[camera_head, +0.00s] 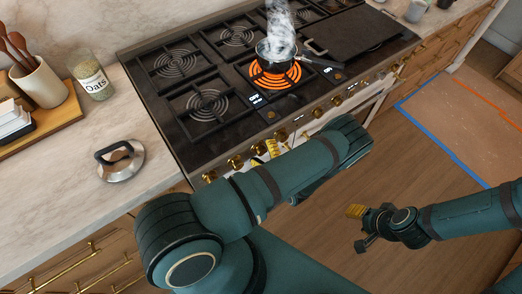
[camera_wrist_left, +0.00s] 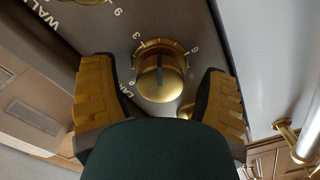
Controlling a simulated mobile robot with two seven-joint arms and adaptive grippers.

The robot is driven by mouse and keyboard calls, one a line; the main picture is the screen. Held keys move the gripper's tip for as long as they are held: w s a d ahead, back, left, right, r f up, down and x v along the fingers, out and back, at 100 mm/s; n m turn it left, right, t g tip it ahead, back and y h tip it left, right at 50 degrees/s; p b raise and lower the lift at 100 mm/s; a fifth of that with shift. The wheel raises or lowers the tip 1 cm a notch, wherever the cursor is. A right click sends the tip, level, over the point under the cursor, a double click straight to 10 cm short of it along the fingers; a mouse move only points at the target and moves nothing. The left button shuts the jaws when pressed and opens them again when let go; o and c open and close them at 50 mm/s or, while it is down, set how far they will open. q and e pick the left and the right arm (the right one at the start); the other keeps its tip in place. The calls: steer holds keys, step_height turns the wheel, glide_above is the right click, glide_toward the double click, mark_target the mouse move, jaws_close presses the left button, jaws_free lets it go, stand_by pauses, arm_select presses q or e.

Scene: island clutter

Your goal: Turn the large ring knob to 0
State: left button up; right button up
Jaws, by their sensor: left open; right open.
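The large ring knob (camera_wrist_left: 160,72) is brass and round, on the dark stove front in the left wrist view. A dark pointer line on its face points roughly up in that view. Digits surround it and a partly hidden label starting "LA" lies below. My left gripper (camera_wrist_left: 157,78) is open, with one yellow-padded finger on each side of the knob; I cannot tell if they touch it. In the head view the left gripper (camera_head: 267,149) is mostly hidden behind my arm at the stove front. My right gripper (camera_head: 359,227) is open and empty above the floor.
A steaming pot (camera_head: 268,52) stands on a glowing orange burner (camera_head: 276,76). Other brass knobs (camera_head: 235,162) line the stove front.

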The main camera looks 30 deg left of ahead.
arm_select(q)
steer(key=c, duration=1.2)
